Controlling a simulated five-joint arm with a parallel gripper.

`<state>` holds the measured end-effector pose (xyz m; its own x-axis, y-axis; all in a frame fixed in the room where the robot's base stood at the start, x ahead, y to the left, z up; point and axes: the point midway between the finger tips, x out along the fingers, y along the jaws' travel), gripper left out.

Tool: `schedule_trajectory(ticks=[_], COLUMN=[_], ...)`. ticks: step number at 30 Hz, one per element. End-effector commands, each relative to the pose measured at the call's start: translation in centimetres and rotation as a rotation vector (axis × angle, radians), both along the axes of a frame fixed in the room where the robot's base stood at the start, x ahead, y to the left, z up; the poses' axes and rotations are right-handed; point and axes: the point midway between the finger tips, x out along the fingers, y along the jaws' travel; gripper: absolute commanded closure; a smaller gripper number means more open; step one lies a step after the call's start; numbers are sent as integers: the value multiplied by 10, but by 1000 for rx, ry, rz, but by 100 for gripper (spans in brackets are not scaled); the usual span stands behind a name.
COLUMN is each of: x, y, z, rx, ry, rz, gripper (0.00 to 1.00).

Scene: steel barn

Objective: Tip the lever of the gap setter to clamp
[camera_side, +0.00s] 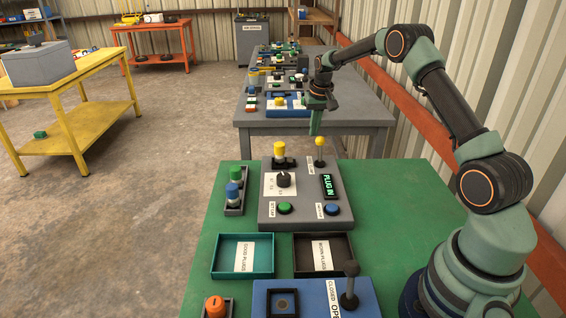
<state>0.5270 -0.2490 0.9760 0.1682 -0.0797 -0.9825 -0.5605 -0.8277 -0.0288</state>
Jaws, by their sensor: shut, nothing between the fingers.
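The gap setter (266,216) looks to be the grey box on the green table. A short lever with a yellow ball knob (320,141) stands nearly upright at its back right. A yellow-topped plug (280,152) stands in its back left, with a black dial (283,180) in front. Its display (328,187) reads "PLUG IN". The small label by the lever is too small to read. My gripper (315,131) is shut and empty, pointing down just above and slightly left of the yellow knob in the picture. I cannot tell if they touch.
A teal tray (215,256) and a dark tray (299,258) lie in front. A blue box (262,302) with a grey-knobbed lever (351,268) is nearest. A holder with green and blue-topped plugs (234,190) stands left. A grey table (250,118) stands behind.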

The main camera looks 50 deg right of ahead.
Motion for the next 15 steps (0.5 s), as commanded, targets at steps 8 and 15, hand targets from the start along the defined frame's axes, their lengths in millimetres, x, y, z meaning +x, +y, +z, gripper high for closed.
schedule_trajectory(ticks=[8,15], x=[-18,-27], y=[12,19], z=[6,7], rx=[1,0], ry=[-3,-3], rz=[0,1], gripper=[100,100])
